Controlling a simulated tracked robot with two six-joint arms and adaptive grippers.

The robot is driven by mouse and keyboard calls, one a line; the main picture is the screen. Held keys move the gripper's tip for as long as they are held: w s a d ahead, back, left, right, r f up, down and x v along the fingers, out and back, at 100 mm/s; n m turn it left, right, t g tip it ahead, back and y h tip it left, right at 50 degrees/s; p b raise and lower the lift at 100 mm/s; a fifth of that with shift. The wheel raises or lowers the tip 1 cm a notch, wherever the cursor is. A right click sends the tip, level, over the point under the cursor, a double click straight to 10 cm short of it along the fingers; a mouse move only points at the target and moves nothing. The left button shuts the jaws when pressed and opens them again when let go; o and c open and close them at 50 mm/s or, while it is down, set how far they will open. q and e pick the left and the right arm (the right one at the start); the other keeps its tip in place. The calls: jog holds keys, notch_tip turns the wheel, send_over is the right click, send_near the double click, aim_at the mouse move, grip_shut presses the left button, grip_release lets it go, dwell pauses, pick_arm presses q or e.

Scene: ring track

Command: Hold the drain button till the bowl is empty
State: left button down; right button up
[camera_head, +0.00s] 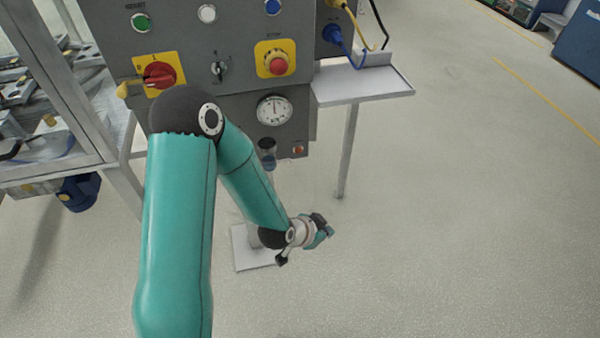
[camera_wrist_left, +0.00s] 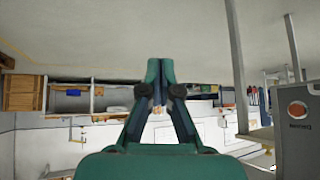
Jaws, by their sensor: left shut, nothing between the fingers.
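The drain button (camera_head: 298,149) is a small orange-red button low on the grey panel, right of the bowl. It shows larger at the right edge of the left wrist view (camera_wrist_left: 298,109), on a grey face with an upside-down label too small to read. The bowl (camera_head: 267,160) is a small cup with a dark top and bluish, see-through lower part under the gauge; its liquid level is unclear. My left gripper (camera_head: 322,232) is shut and empty, below and right of the button and apart from it. Its fingers (camera_wrist_left: 160,72) meet in the wrist view. My right gripper is not in view.
The panel (camera_head: 225,110) carries a red emergency stop (camera_head: 278,65), a red rotary switch (camera_head: 160,75), and a gauge (camera_head: 274,110). A shelf (camera_head: 365,85) on a post (camera_head: 347,150) juts out at right. A metal frame stands left.

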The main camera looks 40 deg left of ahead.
aim_at(298, 150)
pick_arm(q)
jog(key=w+a+r+m+t+y+b, duration=0.3)
jog(key=w+a+m+t+b, duration=0.3)
jog(key=a+b, duration=0.5)
jog(key=shift+w+r+m+t+y+b, duration=0.3)
jog(key=shift+w+r+t+b, duration=0.5)
jog(key=shift+b, duration=0.45)
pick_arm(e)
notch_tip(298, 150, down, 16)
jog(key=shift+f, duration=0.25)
pick_arm(q)
jog(key=shift+w+a+f, duration=0.15)
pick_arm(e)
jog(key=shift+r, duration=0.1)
pick_arm(q)
jog(key=w+a+p, duration=0.1)
jog(key=w+a, duration=0.4)
jog(key=a, duration=0.1)
jog(key=shift+w+a+p, duration=0.25)
jog(key=shift+w+p, duration=0.05)
jog(key=shift+p, duration=0.1)
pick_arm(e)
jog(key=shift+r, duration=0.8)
